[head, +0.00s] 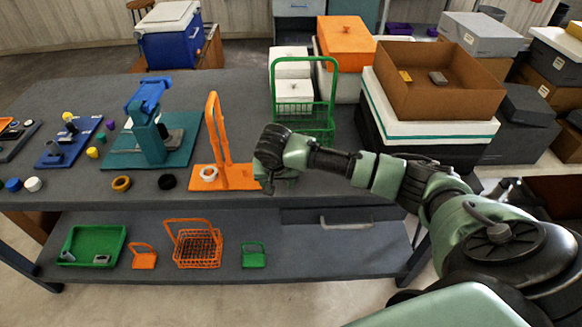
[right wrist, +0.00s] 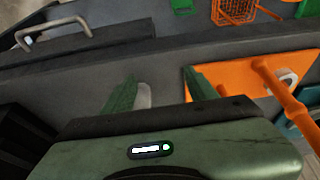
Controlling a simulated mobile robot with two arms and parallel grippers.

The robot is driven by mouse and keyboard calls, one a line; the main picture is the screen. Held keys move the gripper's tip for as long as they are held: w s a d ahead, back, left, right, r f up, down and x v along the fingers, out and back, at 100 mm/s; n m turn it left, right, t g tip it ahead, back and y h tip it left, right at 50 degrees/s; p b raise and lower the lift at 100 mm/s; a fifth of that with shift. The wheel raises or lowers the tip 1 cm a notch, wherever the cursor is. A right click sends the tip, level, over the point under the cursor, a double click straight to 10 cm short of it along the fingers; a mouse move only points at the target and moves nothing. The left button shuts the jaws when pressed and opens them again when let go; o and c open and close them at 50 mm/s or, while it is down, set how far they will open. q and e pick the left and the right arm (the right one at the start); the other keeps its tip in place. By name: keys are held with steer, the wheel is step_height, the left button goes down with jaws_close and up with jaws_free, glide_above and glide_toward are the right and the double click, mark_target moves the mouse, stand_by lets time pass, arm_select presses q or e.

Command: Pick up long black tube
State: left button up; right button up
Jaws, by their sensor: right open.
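I cannot clearly make out a long black tube in either view. My right gripper (head: 266,184) is over the front of the table, at the right end of the orange base. In the right wrist view its green fingers (right wrist: 160,90) are apart, with a pale rounded object (right wrist: 144,95) beside the left finger, partly hidden. My left gripper is not in view.
The orange stand (head: 222,172) with a tall loop is left of my right gripper; a green wire basket (head: 302,122) is behind it. A teal press (head: 150,150) stands further left. A brown box (head: 440,90) on a white one is at right. The lower shelf (head: 330,262) holds baskets and a green tray.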

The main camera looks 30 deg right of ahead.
steer(key=w+d+r+m+h, duration=0.1)
steer(key=w+d+r+m, duration=0.1)
steer(key=d+r, duration=0.25)
steer(key=x, duration=0.2)
steer(key=p+x, duration=0.1)
steer(key=x, duration=0.2)
steer(key=p+x, duration=0.1)
steer(key=x, duration=0.1)
steer(key=shift+s+d+f, duration=0.2)
steer(key=shift+d, duration=0.15)
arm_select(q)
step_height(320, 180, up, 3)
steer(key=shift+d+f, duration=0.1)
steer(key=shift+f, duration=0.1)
arm_select(e)
steer(key=shift+w+d+f, duration=0.1)
steer(key=shift+w+f, duration=0.05)
steer(key=shift+f, duration=0.2)
jaws_close()
